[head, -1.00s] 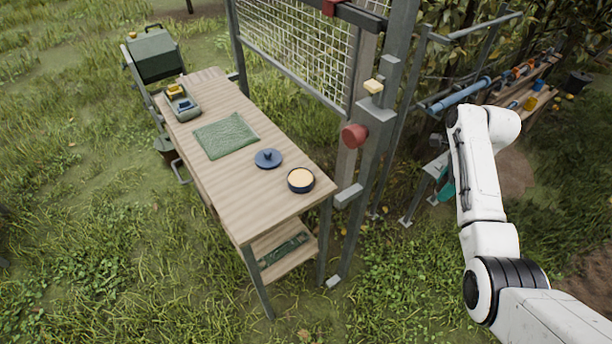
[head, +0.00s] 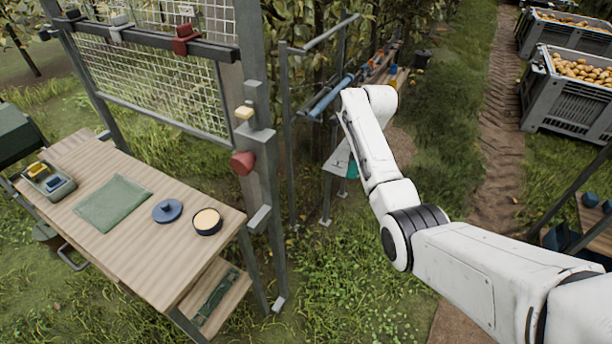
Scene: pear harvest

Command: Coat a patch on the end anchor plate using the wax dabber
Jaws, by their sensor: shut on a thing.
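My gripper is not visible; my white arm reaches forward and its far end hides whatever lies beyond it. I cannot make out the wax dabber. A dark round pot (head: 207,222) with pale, wax-like contents stands open at the bench's near right corner. A blue knobbed lid (head: 167,211) lies beside it.
The wooden bench (head: 135,248) holds a green cloth (head: 112,203) and a grey tray (head: 48,182). A wire mesh panel (head: 150,80) stands behind it. Beyond my arm is a rail with a blue tube (head: 330,98). Crates of pears (head: 575,95) stand right. Grass lies between bench and arm.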

